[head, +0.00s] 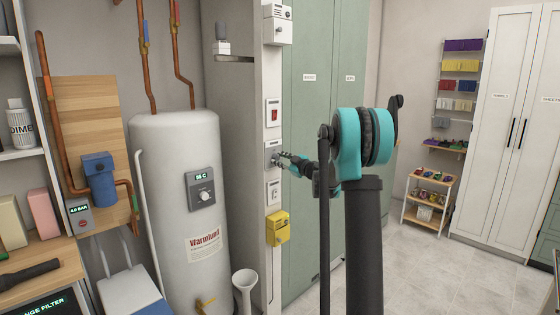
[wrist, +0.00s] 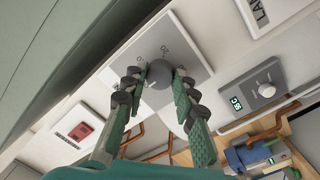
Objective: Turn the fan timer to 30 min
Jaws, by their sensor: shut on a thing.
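The fan timer is a pale wall plate (head: 268,161) on the white panel edge beside the green cabinet. In the wrist view its plate (wrist: 193,37) shows tilted, with a round grey knob (wrist: 159,74) in the middle. Some printed marks show around the knob, too small and turned to read surely. My gripper (head: 284,158) reaches the timer from the right. In the wrist view its two fingers stand on either side of the knob, shut on it. The knob's pointer is not clear, so I cannot tell its setting.
A red switch (head: 274,113) sits above the timer, another switch plate (head: 273,192) and a yellow box (head: 278,229) below. A white water heater (head: 160,235) with a dial (head: 204,196) stands left. Open floor (head: 450,275) lies right.

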